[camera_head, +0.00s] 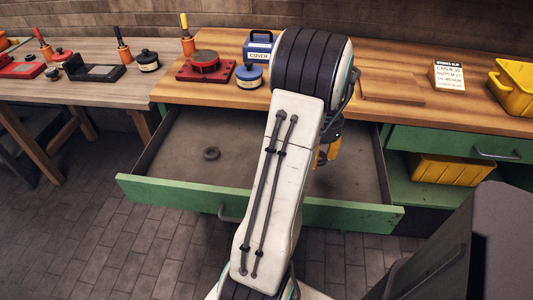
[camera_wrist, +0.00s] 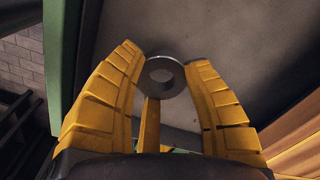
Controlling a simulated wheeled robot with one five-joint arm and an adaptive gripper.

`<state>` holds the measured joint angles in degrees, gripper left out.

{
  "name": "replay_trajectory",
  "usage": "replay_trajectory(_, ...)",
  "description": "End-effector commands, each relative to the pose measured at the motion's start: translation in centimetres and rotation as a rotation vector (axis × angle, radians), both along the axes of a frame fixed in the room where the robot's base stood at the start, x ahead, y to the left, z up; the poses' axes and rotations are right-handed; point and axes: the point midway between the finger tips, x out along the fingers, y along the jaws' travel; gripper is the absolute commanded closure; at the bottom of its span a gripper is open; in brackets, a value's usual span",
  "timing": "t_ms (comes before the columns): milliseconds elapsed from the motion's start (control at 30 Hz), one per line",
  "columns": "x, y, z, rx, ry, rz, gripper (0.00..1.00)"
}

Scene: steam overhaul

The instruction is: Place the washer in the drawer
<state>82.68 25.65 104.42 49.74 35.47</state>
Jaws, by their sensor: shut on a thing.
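A grey metal washer (camera_wrist: 163,91) sits between the yellow fingertips of my gripper (camera_wrist: 165,62) in the wrist view; the gripper is shut on it. The green-fronted drawer (camera_head: 165,191) is pulled open below the bench in the head view. My gripper (camera_head: 328,150) shows there partly behind my arm, over the right part of the drawer. The washer it holds is hidden in that view. A dark ring (camera_head: 205,155) lies on the drawer floor to the left. The grey drawer interior shows behind the washer in the wrist view.
The wooden bench top (camera_head: 400,117) bears a red flanged part (camera_head: 205,66), a blue-lidded pot (camera_head: 249,75), a blue box (camera_head: 259,45) and a sign (camera_head: 447,76). Yellow bins (camera_head: 513,86) stand at the right. A dark grey block (camera_head: 500,240) fills the lower right.

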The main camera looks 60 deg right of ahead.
Motion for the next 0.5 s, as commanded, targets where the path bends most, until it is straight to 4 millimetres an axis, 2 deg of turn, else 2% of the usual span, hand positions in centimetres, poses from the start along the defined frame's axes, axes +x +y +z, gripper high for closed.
replay_trajectory(33, -1.8, -0.1, -0.8, -0.001, 0.0, -0.06, 0.92)
replay_trajectory(200, -5.7, 0.1, -1.5, -0.001, 0.0, -0.2, 0.92)
replay_trajectory(300, -7.1, 0.3, -1.7, -0.001, 0.0, -0.252, 0.92)
replay_trajectory(500, -8.4, 0.5, -2.0, -0.001, -0.001, -0.299, 0.92)
